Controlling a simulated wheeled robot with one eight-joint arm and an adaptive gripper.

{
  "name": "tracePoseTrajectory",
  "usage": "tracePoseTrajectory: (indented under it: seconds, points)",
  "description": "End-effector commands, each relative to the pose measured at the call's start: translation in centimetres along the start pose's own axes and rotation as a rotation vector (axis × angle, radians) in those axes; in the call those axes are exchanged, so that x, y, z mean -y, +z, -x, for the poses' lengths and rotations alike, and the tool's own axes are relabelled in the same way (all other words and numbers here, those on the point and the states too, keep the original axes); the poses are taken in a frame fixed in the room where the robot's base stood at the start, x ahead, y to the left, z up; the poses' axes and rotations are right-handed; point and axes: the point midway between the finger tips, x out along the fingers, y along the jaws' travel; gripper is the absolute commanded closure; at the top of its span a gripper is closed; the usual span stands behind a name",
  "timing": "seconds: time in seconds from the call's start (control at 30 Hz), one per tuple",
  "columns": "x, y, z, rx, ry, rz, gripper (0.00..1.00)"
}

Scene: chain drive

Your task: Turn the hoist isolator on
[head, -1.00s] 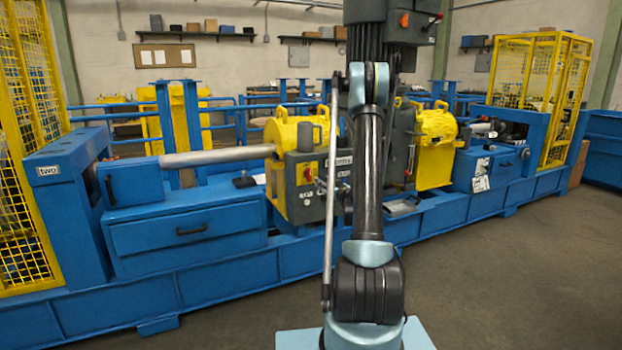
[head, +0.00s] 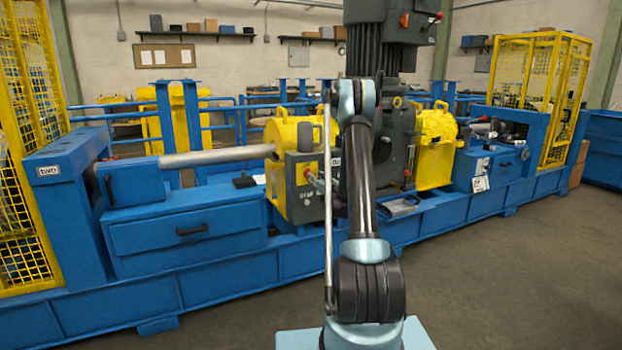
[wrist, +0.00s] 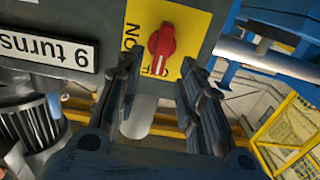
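A red rotary switch (wrist: 162,42) sits on a yellow plate (wrist: 184,18) marked ON and OFF. In the wrist view its handle points down the picture toward the OFF mark, and ON is to its left. In the head view the switch (head: 309,170) is on the grey box at the machine's middle. My gripper (wrist: 159,62) is open and empty, its two dark fingers on either side of the switch's lower end. Contact with the switch cannot be told.
A "9 turns" label (wrist: 47,54) is on the grey box left of the switch. A yellow motor housing (head: 300,125) stands behind the box. A second red knob (head: 404,19) is on the upper grey housing. The blue machine bed (head: 190,282) runs across; floor is clear at right.

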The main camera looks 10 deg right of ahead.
Motion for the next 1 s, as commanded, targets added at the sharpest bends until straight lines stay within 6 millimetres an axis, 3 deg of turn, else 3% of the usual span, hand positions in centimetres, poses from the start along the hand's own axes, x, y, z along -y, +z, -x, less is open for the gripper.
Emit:
tracePoseTrajectory:
  seconds: [0.2,0.4,0.8,0.97,1.0]
  points:
    - [0.1,0.0,-3.6,0.000,-0.001,0.000,0.65]
    - [0.1,0.0,-5.6,0.000,-0.002,0.000,0.65]
    - [0.1,0.0,-6.2,0.000,-0.001,0.000,0.65]
    - [0.0,0.0,-6.2,0.000,-0.001,0.000,0.99]
    - [0.0,0.0,-6.2,0.000,-0.001,0.000,1.00]
